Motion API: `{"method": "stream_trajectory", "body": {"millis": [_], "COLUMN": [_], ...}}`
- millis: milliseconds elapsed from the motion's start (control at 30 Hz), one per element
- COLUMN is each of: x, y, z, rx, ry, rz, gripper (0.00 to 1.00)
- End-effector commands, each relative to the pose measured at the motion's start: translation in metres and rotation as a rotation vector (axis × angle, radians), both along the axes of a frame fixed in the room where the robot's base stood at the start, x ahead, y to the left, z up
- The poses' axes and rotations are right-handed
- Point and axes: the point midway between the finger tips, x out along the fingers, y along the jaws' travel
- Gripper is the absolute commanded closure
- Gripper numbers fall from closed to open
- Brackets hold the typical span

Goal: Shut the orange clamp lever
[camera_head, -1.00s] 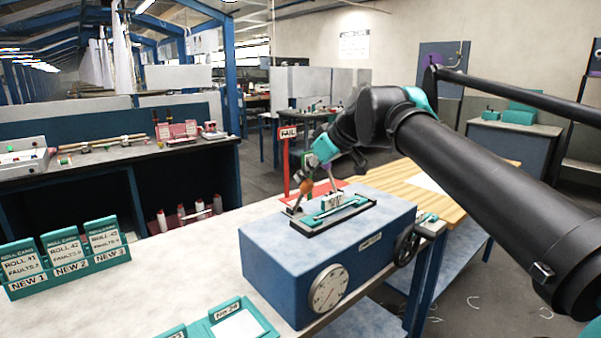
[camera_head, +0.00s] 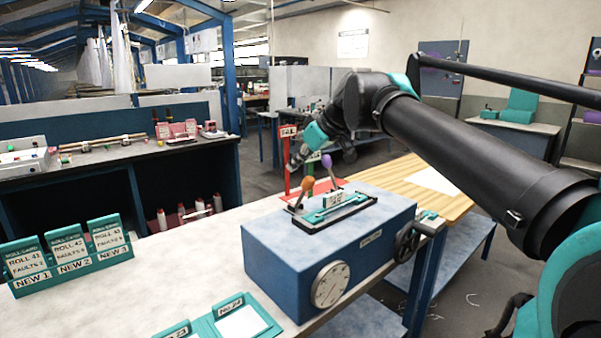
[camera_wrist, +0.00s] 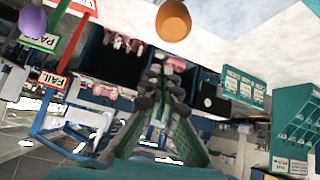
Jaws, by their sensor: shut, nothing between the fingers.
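The clamp lever with the orange knob (camera_head: 307,184) stands raised at the left end of the teal clamp fixture (camera_head: 340,206) on the blue box, leaning slightly right. A second lever with a purple knob (camera_head: 326,161) stands behind it. My gripper (camera_head: 293,165) is shut and empty, above and left of the orange knob and apart from it. In the wrist view the shut fingertips (camera_wrist: 165,72) lie below the orange knob (camera_wrist: 173,20) in the picture, with a gap between. The purple knob (camera_wrist: 33,20) shows at the upper left there.
The blue box (camera_head: 300,250) has a dial (camera_head: 330,285) and a black handwheel (camera_head: 406,243). A red FAIL sign (camera_head: 287,133) stands behind the fixture. Teal roll cards (camera_head: 66,250) stand on the bench at left. The bench between is mostly clear.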

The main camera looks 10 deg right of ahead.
Motion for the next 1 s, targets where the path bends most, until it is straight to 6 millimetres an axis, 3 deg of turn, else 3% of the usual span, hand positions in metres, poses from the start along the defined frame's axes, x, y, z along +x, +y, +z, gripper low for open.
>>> {"method": "stream_trajectory", "body": {"millis": [500, 1000], "x": [-0.049, -0.058], "y": [-0.041, -0.047], "z": [0.058, 0.067], "rx": [0.003, 0.003], "ry": [-0.003, -0.003], "rz": [-0.005, -0.001], "gripper": [1.00, 1.00]}}
